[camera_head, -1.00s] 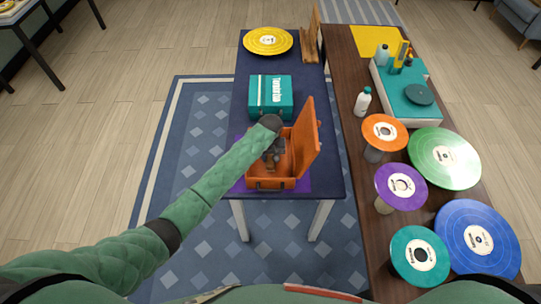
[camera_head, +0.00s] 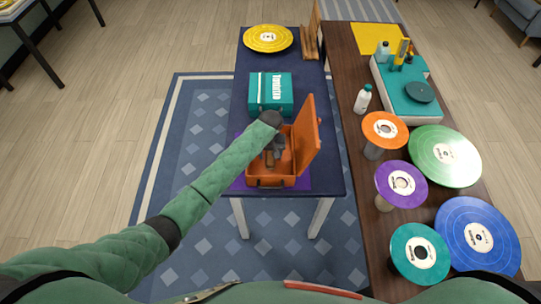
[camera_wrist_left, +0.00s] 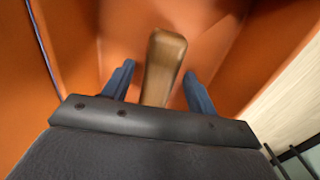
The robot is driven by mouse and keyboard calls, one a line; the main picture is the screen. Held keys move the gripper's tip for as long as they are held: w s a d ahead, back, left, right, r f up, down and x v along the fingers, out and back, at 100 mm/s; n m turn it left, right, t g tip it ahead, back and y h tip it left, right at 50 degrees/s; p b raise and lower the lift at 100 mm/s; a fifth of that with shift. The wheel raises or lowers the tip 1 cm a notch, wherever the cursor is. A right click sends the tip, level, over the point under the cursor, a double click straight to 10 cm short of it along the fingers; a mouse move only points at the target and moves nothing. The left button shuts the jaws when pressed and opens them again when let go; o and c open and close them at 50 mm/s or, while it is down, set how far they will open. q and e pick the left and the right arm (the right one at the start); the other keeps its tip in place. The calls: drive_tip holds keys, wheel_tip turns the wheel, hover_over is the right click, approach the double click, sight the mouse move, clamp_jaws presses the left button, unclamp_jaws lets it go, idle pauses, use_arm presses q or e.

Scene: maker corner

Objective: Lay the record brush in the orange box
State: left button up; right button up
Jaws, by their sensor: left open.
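The orange box (camera_head: 309,146) stands open on the near part of the dark blue table, its lid upright on the right. My left gripper (camera_head: 269,160) reaches down into it. In the left wrist view the record brush (camera_wrist_left: 163,62), with a brown wooden body, lies inside the orange box (camera_wrist_left: 225,50). My open left gripper (camera_wrist_left: 155,90) has one finger on each side of the brush, with gaps visible. The lower part of the brush is hidden by the gripper. My right gripper is not in view.
A closed teal case (camera_head: 270,92) stands behind the orange box, and a yellow record (camera_head: 268,39) lies farther back. The brown table (camera_head: 345,75) at the right holds several records, a white bottle (camera_head: 362,99) and a teal-topped turntable (camera_head: 403,95).

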use_arm(q)
wheel_tip(320, 180, up, 11)
drive_tip(key=b, duration=0.3)
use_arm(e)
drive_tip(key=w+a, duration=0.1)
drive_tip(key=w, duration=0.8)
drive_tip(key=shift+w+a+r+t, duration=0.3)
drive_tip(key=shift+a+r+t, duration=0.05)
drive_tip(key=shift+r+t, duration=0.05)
